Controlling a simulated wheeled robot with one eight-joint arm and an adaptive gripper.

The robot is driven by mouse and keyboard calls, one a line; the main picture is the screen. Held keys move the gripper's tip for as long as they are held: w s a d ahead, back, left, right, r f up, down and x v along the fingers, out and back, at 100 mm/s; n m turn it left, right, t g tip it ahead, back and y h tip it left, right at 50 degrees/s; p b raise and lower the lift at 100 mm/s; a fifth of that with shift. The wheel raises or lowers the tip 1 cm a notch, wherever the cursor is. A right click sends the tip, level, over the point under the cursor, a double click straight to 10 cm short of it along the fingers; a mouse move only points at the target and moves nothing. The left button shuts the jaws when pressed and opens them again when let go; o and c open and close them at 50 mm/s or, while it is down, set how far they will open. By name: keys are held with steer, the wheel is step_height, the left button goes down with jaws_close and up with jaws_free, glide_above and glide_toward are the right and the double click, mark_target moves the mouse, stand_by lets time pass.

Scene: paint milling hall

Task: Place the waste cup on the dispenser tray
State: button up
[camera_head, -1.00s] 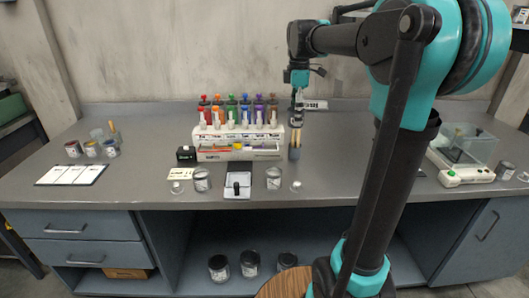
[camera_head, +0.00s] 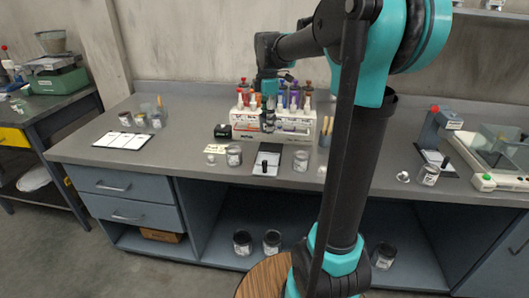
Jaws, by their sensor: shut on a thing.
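My gripper (camera_head: 268,104) hangs in front of the colour bottle rack, small and partly dark against it. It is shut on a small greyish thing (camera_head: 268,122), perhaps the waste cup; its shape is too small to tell. The white rack (camera_head: 298,129) holds several bottles with coloured caps and stands at the back middle of the bench. One labelled cup (camera_head: 234,156) and another labelled cup (camera_head: 301,160) stand in front of it, either side of a white plate with a black block (camera_head: 266,164). I cannot tell which part is the dispenser tray.
A pot with brushes (camera_head: 325,132) stands right of the rack. A small black box (camera_head: 222,131) is at its left. A grey device with a red knob (camera_head: 436,134) and a balance (camera_head: 502,180) stand at the right. The bench's left middle is clear.

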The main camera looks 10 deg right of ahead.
step_height(320, 180, down, 13)
steer(key=shift+d+r, duration=0.1)
steer(key=shift+r, duration=0.1)
stand_by(0.4)
steer(key=o, duration=0.8)
steer(key=shift+f, duration=0.15)
steer(key=shift+c, duration=0.2)
step_height(320, 180, up, 11)
steer(key=shift+r, duration=0.1)
steer(key=shift+s+r, duration=0.1)
steer(key=shift+r, duration=0.3)
steer(key=s+d+f+m, duration=0.1)
steer(key=s+f+m, duration=0.2)
steer(key=s+f+m+t, duration=0.1)
steer(key=s+f+m, duration=0.2)
steer(key=s+f, duration=0.1)
steer(key=s+d+f+m+t, duration=0.1)
steer(key=s+f+m, duration=0.2)
steer(key=shift+s+d+f+m, duration=0.15)
steer(key=shift+s+d+m, duration=0.1)
steer(key=shift+d+m, duration=0.05)
steer(key=s+d+f+m+t, duration=0.1)
steer(key=s+f+m+t, duration=0.1)
steer(key=s+f+m, duration=0.7)
steer(key=shift+s+d+f, duration=0.15)
steer(key=shift+s+d, duration=0.05)
steer(key=shift+s, duration=0.95)
